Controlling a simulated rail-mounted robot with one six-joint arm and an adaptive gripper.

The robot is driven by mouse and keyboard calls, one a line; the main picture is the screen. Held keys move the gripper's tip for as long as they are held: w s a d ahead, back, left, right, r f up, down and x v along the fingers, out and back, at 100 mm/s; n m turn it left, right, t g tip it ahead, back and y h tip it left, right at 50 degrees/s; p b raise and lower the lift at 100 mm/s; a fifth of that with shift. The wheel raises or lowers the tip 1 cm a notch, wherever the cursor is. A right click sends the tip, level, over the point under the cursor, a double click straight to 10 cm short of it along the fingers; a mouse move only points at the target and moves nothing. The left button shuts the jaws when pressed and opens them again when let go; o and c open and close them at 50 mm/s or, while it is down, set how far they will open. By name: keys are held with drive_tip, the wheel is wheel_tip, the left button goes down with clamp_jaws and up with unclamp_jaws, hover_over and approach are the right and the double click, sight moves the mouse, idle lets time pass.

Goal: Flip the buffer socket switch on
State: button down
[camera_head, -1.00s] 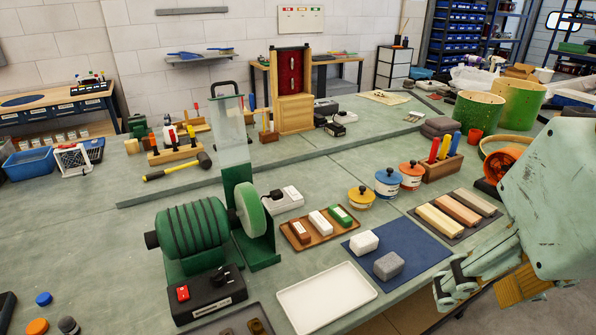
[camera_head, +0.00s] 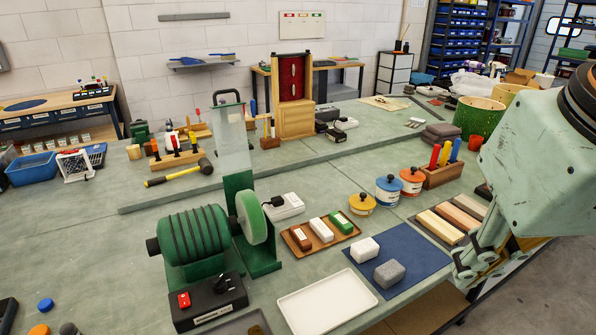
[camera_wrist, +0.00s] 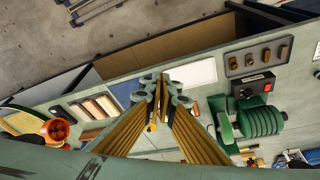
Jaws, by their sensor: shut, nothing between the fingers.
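A white socket block (camera_head: 284,207) with a black plug in it lies on the bench behind the green buffer's pale wheel (camera_head: 251,216). Its switch is too small to read. The green buffer motor (camera_head: 195,237) stands at left centre, with a black control box (camera_head: 210,303) and red switch (camera_head: 184,299) in front. The buffer (camera_wrist: 257,121) and box (camera_wrist: 252,88) also show at right in the wrist view. My gripper (camera_head: 462,280) is at the right, beyond the blue mat, apart from socket and buffer. The wrist view shows its fingers (camera_wrist: 160,88) shut and empty.
A white tray (camera_head: 326,302), a blue mat (camera_head: 421,251) with two blocks, and a brown tray (camera_head: 292,243) of bars lie between my gripper and the buffer. Lidded pots (camera_head: 388,190) stand behind. A clear guard (camera_head: 234,145) rises beside the wheel.

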drive_tip(key=w+a+r+n+p, duration=0.1)
drive_tip(key=w+a+r+p, duration=0.15)
drive_tip(key=w, duration=0.55)
drive_tip(key=w+a+r+p, duration=0.1)
drive_tip(key=w+r, duration=0.2)
drive_tip(key=w, duration=0.5)
drive_tip(key=n+g+p, duration=0.3)
drive_tip(key=n+p, duration=0.2)
drive_tip(key=p, duration=0.6)
hover_over(292, 196)
drive_tip(key=s+d, duration=0.1)
drive_tip(key=s, duration=0.1)
wheel_tip(292, 196, down, 20)
drive_tip(key=shift+w+r+y, duration=0.15)
drive_tip(key=shift+r+y, duration=0.1)
drive_tip(key=shift+y, duration=0.05)
drive_tip(key=shift+f, duration=0.15)
drive_tip(key=f, duration=0.4)
drive_tip(key=w+f, duration=0.1)
drive_tip(key=f, duration=0.7)
drive_tip(key=shift+w+a+f+b, duration=0.15)
drive_tip(key=shift+a+f+b, duration=0.1)
drive_tip(key=shift+a+b, duration=0.1)
drive_tip(key=shift+w+f, duration=0.1)
drive_tip(key=shift+f, duration=0.4)
drive_tip(key=shift+f, duration=0.1)
